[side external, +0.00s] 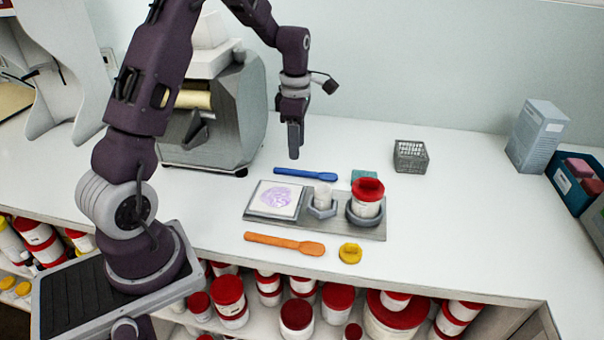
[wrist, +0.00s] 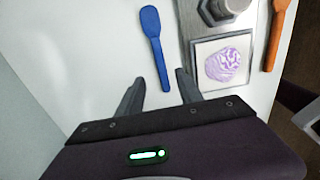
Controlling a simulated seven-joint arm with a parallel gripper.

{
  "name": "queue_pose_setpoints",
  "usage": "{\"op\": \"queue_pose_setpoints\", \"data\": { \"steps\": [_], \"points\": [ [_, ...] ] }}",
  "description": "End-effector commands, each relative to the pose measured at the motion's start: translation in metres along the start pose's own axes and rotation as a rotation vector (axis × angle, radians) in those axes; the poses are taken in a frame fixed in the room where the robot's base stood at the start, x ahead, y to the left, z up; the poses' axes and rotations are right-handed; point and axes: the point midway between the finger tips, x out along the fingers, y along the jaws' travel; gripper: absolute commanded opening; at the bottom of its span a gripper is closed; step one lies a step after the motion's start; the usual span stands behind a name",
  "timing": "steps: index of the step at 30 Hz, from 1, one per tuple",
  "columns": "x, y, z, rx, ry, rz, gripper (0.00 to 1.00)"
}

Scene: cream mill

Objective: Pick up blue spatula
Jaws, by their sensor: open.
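The blue spatula (side external: 305,174) lies flat on the white counter, behind the grey tray in the side view. In the wrist view the blue spatula (wrist: 155,45) runs from its wide end at the top down toward the space between my fingers. My gripper (side external: 294,150) hangs above the counter, over or a little behind the spatula; the exact height is hard to judge. In the wrist view my gripper (wrist: 158,85) has its two dark fingers spread apart, with nothing held between them. The spatula appears fully visible.
An orange spatula (side external: 285,243) and yellow lid (side external: 350,253) lie in front. A grey machine (side external: 236,115) stands behind left, a wire basket (side external: 410,156) to the right.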

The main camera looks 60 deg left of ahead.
Motion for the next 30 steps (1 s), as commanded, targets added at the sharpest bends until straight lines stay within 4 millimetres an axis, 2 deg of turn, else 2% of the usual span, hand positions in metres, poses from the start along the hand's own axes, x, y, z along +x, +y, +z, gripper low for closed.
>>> {"op": "queue_pose_setpoints", "data": {
  "steps": [12,19,20,26,30],
  "points": [
    [0.066,-0.002,-0.004,-0.004,0.001,-0.004,0.43],
    [0.069,-0.002,-0.004,-0.004,0.0,-0.002,0.43],
    [0.069,-0.002,-0.004,-0.004,0.0,-0.002,0.41],
    [0.069,-0.002,-0.004,-0.003,0.0,-0.002,0.01],
    [0.069,-0.002,-0.004,-0.003,0.0,-0.002,0.0]
  ]
}}
